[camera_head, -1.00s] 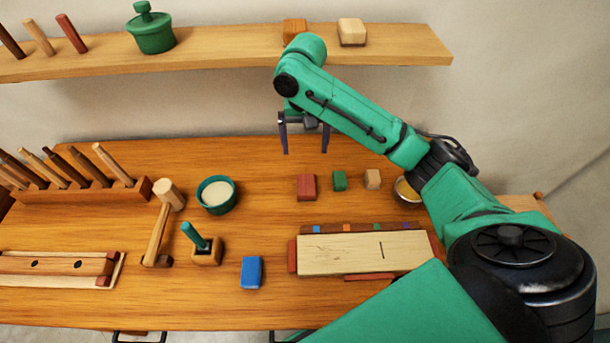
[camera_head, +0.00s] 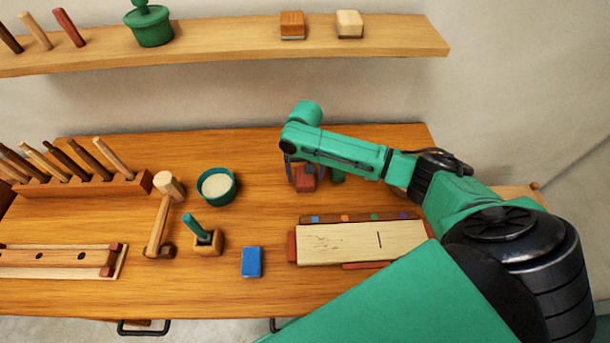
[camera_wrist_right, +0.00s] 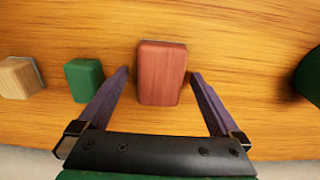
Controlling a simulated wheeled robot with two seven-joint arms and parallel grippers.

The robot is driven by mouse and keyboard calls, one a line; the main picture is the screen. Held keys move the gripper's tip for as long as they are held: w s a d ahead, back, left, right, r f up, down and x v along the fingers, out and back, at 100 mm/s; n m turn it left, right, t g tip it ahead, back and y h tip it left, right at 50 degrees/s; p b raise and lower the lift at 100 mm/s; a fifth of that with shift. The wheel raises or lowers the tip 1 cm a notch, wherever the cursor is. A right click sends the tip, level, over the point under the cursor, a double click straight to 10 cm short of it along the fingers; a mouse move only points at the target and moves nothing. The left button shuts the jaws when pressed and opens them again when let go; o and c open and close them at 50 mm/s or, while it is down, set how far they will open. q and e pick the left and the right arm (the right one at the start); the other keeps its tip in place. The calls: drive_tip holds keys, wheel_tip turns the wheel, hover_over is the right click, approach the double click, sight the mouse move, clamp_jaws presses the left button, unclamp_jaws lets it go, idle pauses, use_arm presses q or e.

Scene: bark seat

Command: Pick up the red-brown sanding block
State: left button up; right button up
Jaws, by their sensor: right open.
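The red-brown sanding block (camera_head: 306,180) lies on the workbench, partly hidden by my right arm in the head view. In the right wrist view the block (camera_wrist_right: 161,72) sits between the spread fingers of my right gripper (camera_wrist_right: 161,82), with a gap on each side. The right gripper (camera_head: 302,176) is open and low over the bench at the block. It holds nothing. My left gripper is not in view.
A green block (camera_wrist_right: 85,80) lies close beside one finger, and a pale wooden block (camera_wrist_right: 18,78) lies beyond it. A teal bowl (camera_head: 217,186) stands left of the block. A wooden board (camera_head: 360,243) and a blue block (camera_head: 252,262) lie in front. A shelf (camera_head: 230,43) runs above.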

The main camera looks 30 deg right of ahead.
drive_tip(key=shift+f, duration=0.15)
drive_tip(key=c, duration=1.4)
drive_tip(key=shift+c, duration=0.2)
wheel_tip(320, 180, up, 20)
drive_tip(key=shift+b, duration=0.45)
